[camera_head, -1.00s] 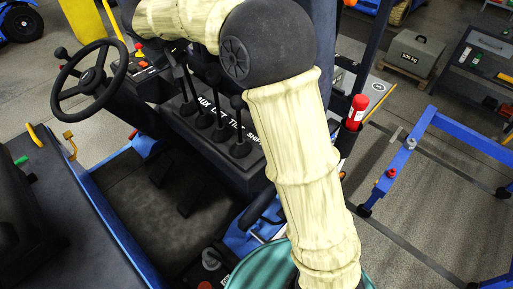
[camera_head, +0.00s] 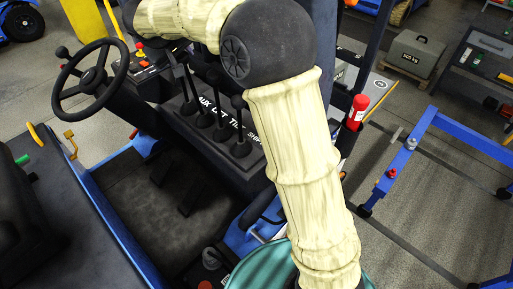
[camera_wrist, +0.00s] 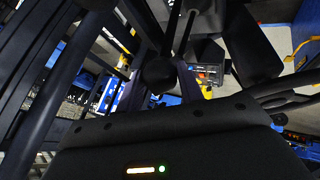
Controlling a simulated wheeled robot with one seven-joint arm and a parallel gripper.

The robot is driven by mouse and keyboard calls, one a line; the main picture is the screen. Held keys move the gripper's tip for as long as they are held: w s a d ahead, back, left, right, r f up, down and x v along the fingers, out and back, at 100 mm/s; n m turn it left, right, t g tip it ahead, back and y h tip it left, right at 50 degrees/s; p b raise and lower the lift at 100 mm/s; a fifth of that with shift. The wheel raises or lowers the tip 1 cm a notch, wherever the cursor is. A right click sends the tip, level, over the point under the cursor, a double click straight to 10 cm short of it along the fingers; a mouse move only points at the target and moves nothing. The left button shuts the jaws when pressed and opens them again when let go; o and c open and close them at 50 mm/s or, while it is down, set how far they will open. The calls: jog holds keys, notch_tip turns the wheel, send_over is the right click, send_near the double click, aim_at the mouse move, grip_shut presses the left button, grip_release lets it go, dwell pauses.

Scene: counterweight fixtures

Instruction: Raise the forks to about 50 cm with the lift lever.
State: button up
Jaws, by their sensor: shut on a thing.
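In the wrist view my gripper (camera_wrist: 160,82) is shut on a round black lever knob (camera_wrist: 158,73), which sits between its two fingers. In the head view four-lever lettering reads AUX, LIFT, TILT and a partly covered SHIFT on the dark console (camera_head: 253,170).
A steering wheel (camera_head: 89,78) is left of the levers. A red extinguisher (camera_head: 357,109) stands right of my arm. A blue frame (camera_head: 470,143) and a grey 500 kg weight (camera_head: 415,55) are farther right. Open floor lies between the frame and the truck.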

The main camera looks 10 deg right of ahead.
jog(key=shift+o, duration=0.2)
jog(key=shift+w+d+r, duration=0.1)
jog(key=shift+w+d, duration=0.4)
jog(key=shift+d, duration=0.2)
jog(key=shift+w+d, duration=0.45)
jog(key=shift+d, duration=0.2)
jog(key=o, duration=0.8)
jog(key=shift+a, duration=0.1)
jog(key=shift+s+r, duration=0.1)
jog(key=shift+s, duration=0.05)
jog(key=p+v, duration=0.2)
jog(key=v, duration=0.7)
jog(key=shift+s+r, duration=0.25)
jog(key=shift+r, duration=0.05)
jog(key=shift+a, duration=0.1)
